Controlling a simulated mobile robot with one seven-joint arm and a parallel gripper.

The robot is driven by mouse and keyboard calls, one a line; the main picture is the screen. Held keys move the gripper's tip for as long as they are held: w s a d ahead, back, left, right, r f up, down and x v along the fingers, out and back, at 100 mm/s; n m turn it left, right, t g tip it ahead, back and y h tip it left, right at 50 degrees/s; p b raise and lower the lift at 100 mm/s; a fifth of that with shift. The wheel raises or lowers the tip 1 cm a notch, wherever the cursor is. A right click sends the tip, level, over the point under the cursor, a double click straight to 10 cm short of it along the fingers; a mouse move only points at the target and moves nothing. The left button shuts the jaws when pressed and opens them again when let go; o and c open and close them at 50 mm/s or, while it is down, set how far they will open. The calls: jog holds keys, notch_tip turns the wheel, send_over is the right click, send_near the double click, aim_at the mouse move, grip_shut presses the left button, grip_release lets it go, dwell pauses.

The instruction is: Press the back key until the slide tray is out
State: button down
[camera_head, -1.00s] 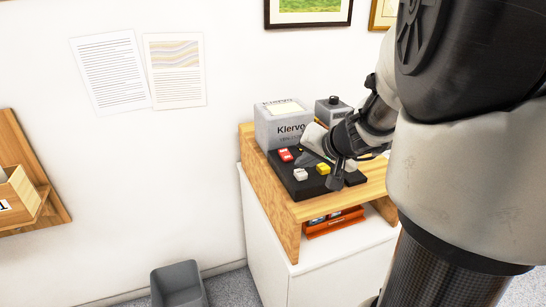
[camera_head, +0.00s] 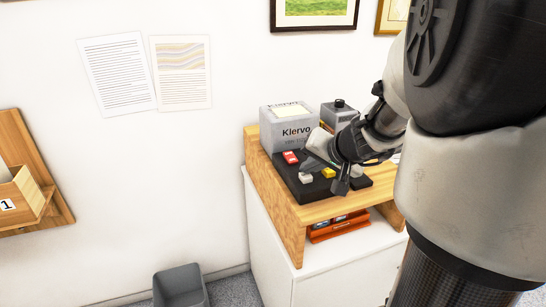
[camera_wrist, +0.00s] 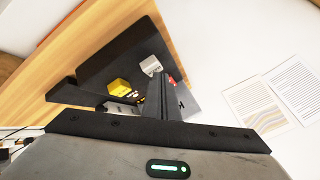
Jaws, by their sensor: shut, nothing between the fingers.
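A black key panel (camera_head: 290,176) lies on the wooden stand in front of a grey box marked Klervo (camera_head: 286,139). It bears a red key (camera_head: 290,157), a white key (camera_head: 306,178), a yellow key (camera_head: 328,173) and a paler key at the right (camera_head: 356,170). I cannot read which is the back key. My gripper (camera_head: 338,180) is shut and empty, low over the panel beside the yellow key; contact cannot be told. The wrist view shows the yellow key (camera_wrist: 119,87), the white key (camera_wrist: 151,67) and part of the red key behind a finger. I cannot identify the slide tray.
A smaller grey device (camera_head: 338,113) with a dark knob stands beside the box. An orange tray (camera_head: 340,229) sits under the wooden stand (camera_head: 290,213) on a white cabinet (camera_head: 268,240). A grey bin (camera_head: 180,286) stands on the floor at left.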

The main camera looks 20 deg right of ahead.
aim_at(308, 177)
jog(key=shift+f+b, duration=0.65)
jog(key=shift+b, duration=0.05)
dwell(0.5)
jog(key=shift+r, duration=0.1)
jog(key=shift+r+p, duration=0.9)
jog(key=shift+r, duration=0.4)
notch_tip(308, 177, up, 5)
jog(key=p, duration=0.3)
jog(key=shift+p, duration=0.35)
